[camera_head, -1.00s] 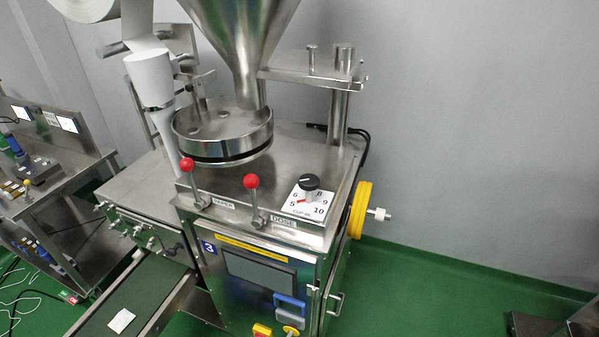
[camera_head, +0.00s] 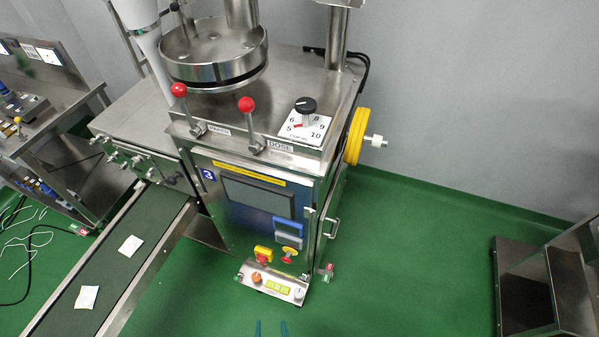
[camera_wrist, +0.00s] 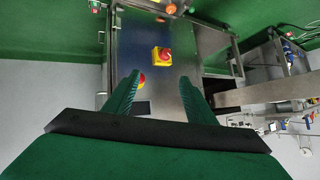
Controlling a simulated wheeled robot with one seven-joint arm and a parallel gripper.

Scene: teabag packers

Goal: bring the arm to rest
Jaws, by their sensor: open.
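My gripper (camera_wrist: 160,98) is open and empty in the wrist view, with its two green fingers apart. Behind the fingers is the front of the teabag packer, with a yellow box bearing a red button (camera_wrist: 162,56). In the head view only the blue-green fingertips (camera_head: 271,328) show at the bottom edge, in front of the packer (camera_head: 240,235) and apart from it. The packer carries two red-knobbed levers, a dark dial (camera_head: 305,105) and a screen (camera_head: 258,197).
A conveyor (camera_head: 120,265) with two white teabags (camera_head: 131,246) runs out at the left. A metal bench (camera_head: 60,130) stands at far left, and a metal stand (camera_head: 540,280) at right. Green floor (camera_head: 410,250) is clear between packer and stand. Loose cables (camera_head: 25,245) lie at left.

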